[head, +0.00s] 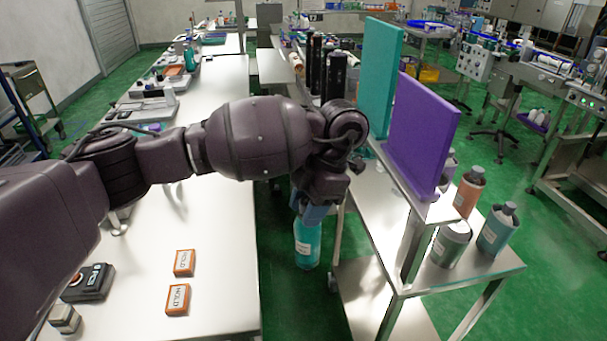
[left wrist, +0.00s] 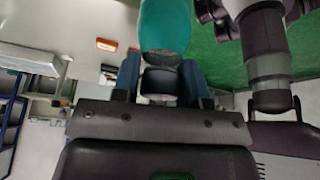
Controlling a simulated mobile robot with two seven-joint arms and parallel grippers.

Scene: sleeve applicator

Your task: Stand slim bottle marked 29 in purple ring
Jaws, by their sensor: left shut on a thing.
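My left gripper (head: 318,208) is shut on the cap end of a teal bottle (head: 307,245). The bottle hangs roughly upright over the green floor, in the gap between two tables. It has a pale label, but I cannot read a number on it. In the left wrist view, the blue fingers of the left gripper (left wrist: 160,82) stand on either side of the dark cap, and the teal body (left wrist: 165,25) extends beyond them. I cannot make out a purple ring in either view. My right gripper is not in view.
A long white table (head: 225,285) on the left bears two orange-edged HOLD blocks (head: 184,262) (head: 177,299). On the right, a steel table (head: 460,275) carries a purple panel (head: 420,135), a teal panel (head: 380,75) and several bottles and cans. Tall black cylinders (head: 333,75) stand behind.

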